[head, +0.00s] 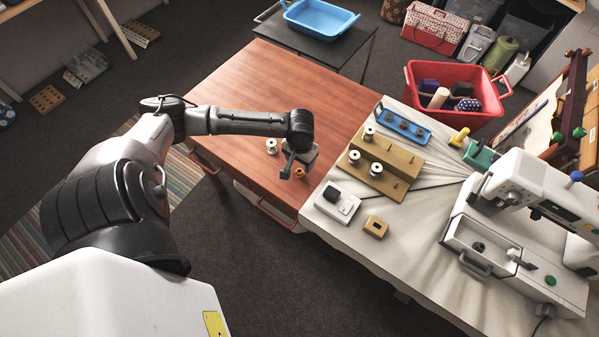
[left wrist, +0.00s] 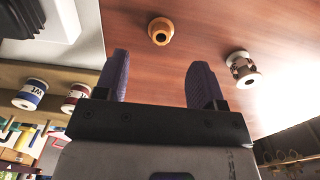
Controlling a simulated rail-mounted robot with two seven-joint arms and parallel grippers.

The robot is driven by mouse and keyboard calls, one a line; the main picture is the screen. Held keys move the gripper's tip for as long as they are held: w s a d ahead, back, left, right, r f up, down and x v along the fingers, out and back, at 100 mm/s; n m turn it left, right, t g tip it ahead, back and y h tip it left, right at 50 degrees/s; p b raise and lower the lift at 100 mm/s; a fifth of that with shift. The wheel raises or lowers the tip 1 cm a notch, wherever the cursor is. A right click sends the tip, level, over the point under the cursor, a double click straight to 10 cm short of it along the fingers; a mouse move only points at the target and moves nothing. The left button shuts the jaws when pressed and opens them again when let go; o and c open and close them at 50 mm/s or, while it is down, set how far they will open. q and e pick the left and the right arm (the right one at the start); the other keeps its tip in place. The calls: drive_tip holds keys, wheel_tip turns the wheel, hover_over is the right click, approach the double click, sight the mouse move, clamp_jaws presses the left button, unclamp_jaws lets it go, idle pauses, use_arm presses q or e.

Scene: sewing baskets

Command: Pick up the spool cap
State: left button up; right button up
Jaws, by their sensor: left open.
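The spool cap, a small orange ring with a dark hole, lies on the red-brown wooden table (head: 330,100), near the edge beside the cloth-covered table. The spool cap shows in the head view (head: 299,173) and in the left wrist view (left wrist: 160,31). My left gripper (head: 294,166) is above the wooden table, very near the cap in the head view. In the left wrist view its two purple fingers (left wrist: 158,72) are apart with nothing between them, and the cap appears beyond their tips. My right gripper is not in view.
A white-ended spool (head: 271,146) stands near the gripper; it also shows in the left wrist view (left wrist: 242,70).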

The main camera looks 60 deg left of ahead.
sight(299, 170)
use_arm(q)
drive_tip(key=shift+s+f, duration=0.1)
drive_tip(key=shift+f, duration=2.9)
drive_tip(key=c, duration=1.1)
drive_tip(key=shift+o, duration=0.2)
drive_tip(key=shift+r, duration=0.1)
